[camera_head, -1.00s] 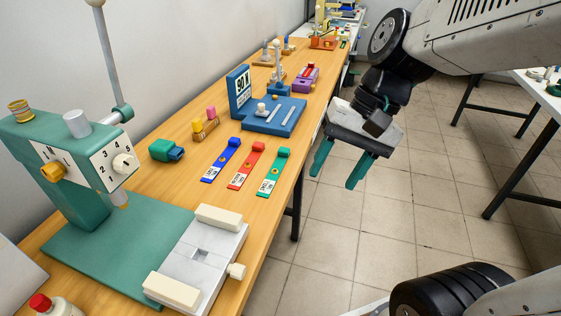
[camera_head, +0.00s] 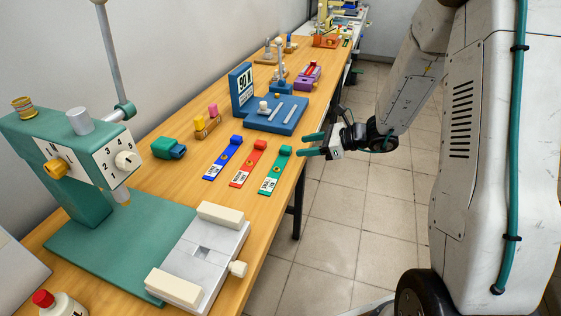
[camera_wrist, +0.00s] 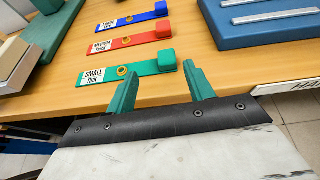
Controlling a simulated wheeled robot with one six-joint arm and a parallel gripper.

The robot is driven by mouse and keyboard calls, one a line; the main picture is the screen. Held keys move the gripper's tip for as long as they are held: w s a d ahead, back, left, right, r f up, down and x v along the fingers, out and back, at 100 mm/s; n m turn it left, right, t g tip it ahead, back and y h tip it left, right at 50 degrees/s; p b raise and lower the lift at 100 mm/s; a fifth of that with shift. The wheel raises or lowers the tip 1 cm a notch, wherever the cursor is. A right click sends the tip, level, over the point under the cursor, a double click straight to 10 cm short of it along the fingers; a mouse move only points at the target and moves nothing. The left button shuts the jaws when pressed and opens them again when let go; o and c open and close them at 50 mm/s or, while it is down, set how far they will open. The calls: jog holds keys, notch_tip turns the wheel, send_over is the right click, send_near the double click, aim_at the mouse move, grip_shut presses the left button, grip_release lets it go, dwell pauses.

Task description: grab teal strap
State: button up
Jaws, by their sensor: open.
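The teal strap (camera_head: 275,171) lies flat on the wooden table near its right edge, rightmost of three straps. It has a raised block at its far end and a white label at its near end. In the wrist view the teal strap (camera_wrist: 135,69) shows a label reading "SMALL THIN" and a brass eyelet. My gripper (camera_head: 312,145) is open and empty, off the table's right edge, with its green fingers pointing left toward the table. In the wrist view my gripper (camera_wrist: 164,80) has its fingers apart, just short of the strap, not touching it.
The red strap (camera_head: 247,165) and the blue strap (camera_head: 222,160) lie left of the teal one. A blue stand (camera_head: 285,117) is behind them. A green press (camera_head: 80,160) with a grey vise (camera_head: 200,254) stands in front. The floor right of the table (camera_head: 345,195) is clear.

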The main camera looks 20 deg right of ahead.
aim_at(286, 147)
jog(key=shift+w+f+m+t, duration=0.3)
jog(key=shift+w+f, duration=0.15)
jog(key=shift+f, duration=0.15)
jog(key=x, duration=0.7)
jog(key=shift+w+a+r, duration=0.1)
jog(key=shift+r, duration=0.1)
jog(key=c, duration=1)
